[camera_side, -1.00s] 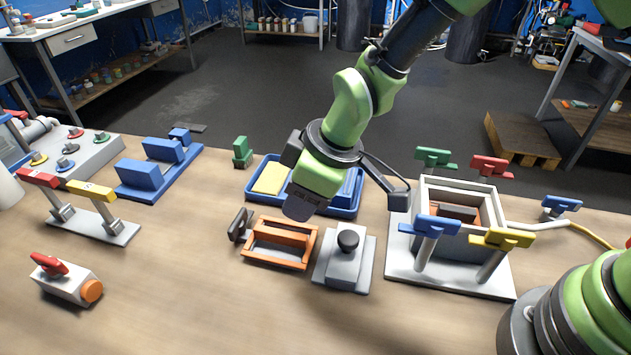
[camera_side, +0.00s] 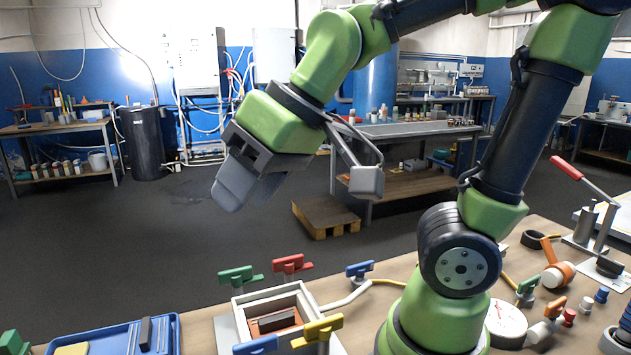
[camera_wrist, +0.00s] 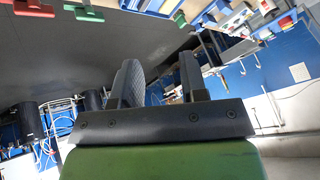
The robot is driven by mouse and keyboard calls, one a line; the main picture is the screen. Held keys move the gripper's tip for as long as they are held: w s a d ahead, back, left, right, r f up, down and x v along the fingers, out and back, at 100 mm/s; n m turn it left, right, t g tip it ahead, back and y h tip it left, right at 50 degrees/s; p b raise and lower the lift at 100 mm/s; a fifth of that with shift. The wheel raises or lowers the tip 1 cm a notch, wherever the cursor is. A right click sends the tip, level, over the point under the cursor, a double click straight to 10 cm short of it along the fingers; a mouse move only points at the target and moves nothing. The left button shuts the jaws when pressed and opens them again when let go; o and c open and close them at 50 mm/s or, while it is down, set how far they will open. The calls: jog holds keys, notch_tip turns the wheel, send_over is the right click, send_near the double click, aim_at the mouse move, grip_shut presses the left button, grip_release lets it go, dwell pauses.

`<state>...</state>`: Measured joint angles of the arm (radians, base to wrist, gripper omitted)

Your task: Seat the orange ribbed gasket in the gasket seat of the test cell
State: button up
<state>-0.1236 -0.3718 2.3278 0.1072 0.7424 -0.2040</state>
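The test cell (camera_side: 237,311) stands on the table at the bottom of the side view, a light square box with its lower part cut off. Inside it shows an orange-brown surface with a dark bar (camera_side: 276,320); I cannot tell whether this is the gasket or part of the cell. No loose orange gasket is clearly visible now. My gripper (camera_side: 230,190) is high in the air, up and left of the cell in the picture. In the wrist view my gripper (camera_wrist: 163,78) has its two dark fingers apart, with nothing seen between them.
Green (camera_side: 238,275), red (camera_side: 290,264), blue (camera_side: 256,346) and yellow (camera_side: 318,331) clamps surround the cell. A blue tray (camera_side: 107,334) with a yellow block and a dark bar is left of it. A blue-handled fitting (camera_side: 360,269) and hose lie behind right. Air around my gripper is clear.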

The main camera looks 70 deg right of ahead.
jog(key=s+d+m, duration=0.2)
jog(key=s+m, duration=0.1)
jog(key=s, duration=0.2)
jog(key=shift+s+d+r+t+h, duration=0.2)
jog(key=shift+s+d+t+h, duration=0.1)
jog(key=shift+s+t, duration=0.1)
jog(key=shift+o, duration=0.4)
jog(key=shift+s+d+m, duration=0.15)
jog(key=shift+s+m, duration=0.15)
jog(key=shift+s, duration=0.15)
jog(key=shift+w, duration=0.1)
